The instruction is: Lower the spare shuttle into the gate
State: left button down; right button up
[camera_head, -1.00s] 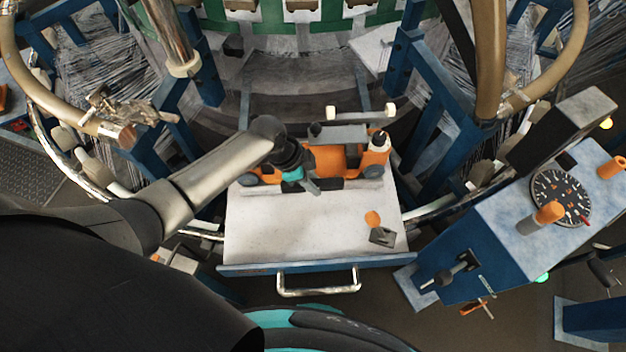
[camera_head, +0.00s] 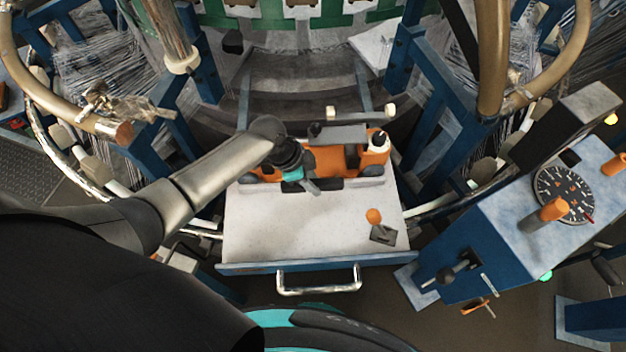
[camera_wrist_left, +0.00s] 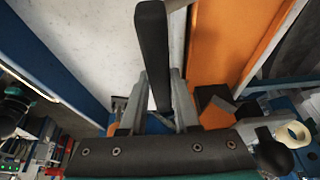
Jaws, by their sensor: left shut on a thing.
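The spare shuttle (camera_head: 328,160) is an orange body with a grey top, dark rollers and a white-and-black right end. It lies crosswise over the back of a pale shelf between blue posts. I cannot tell whether it touches the shelf. My left gripper (camera_head: 312,184) is at its near side, left of its middle. In the left wrist view my left gripper (camera_wrist_left: 158,112) is shut on a black bar, with an orange panel of the shuttle (camera_wrist_left: 225,45) to the right. The gate, apparently the gap between the posts, is partly hidden by the shuttle. My right gripper is out of view.
The pale shelf (camera_head: 270,225) has a metal handle (camera_head: 318,283) in front. A small orange-knobbed lever (camera_head: 374,216) stands at its right. Blue posts (camera_head: 428,135) flank the shuttle. A blue control console (camera_head: 500,235) with a dial stands right. The shelf's front is mostly clear.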

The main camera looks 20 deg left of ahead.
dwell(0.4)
pick_arm(q)
jog(key=c, duration=0.6)
grip_release()
jog(key=shift+f, duration=0.1)
jog(key=shift+o, duration=0.2)
jog(key=shift+s, duration=0.1)
jog(key=p+v, duration=0.3)
jog(key=v, duration=1.2)
jog(key=shift+p, duration=0.35)
